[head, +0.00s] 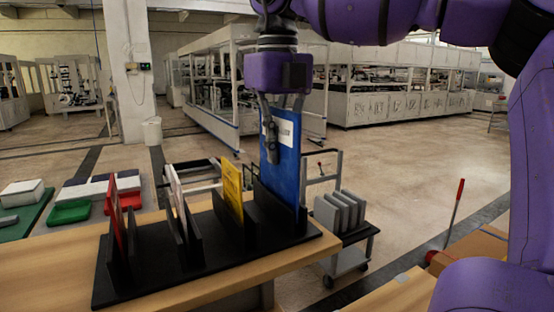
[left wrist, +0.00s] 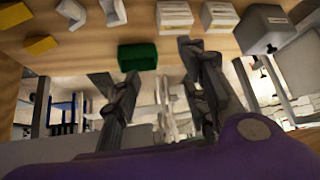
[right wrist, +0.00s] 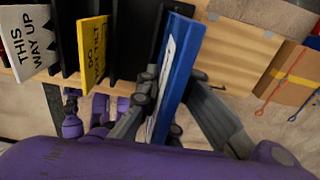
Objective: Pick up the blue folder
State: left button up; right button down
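The blue folder (head: 284,165) stands upright at the right end of a black rack (head: 205,265), its lower part behind a black divider. It has a white label on its face. It also shows edge-on in the right wrist view (right wrist: 180,80). My right gripper (head: 273,155) points down over its upper part, one finger in front of it and the other hidden behind it. In the right wrist view the fingers are spread on either side of the folder; firm contact does not show. My left gripper (left wrist: 158,80) is open and empty, seen only in the left wrist view.
Yellow (head: 232,190), white (head: 177,190) and red (head: 115,215) folders stand in the rack left of the blue one. A cart (head: 350,256) with grey panels is at the right. A green tray (left wrist: 137,57) and boxes lie in the left wrist view.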

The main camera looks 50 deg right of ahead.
jog(key=s+a, duration=0.2)
jog(key=s, duration=0.6)
jog(key=s+a+r, duration=0.1)
jog(key=s+a, duration=0.2)
jog(key=s, duration=0.6)
jog(key=shift+a+r+b, duration=0.25)
jog(key=shift+a+b, duration=0.05)
jog(key=shift+b, duration=0.15)
jog(key=shift+s, duration=0.1)
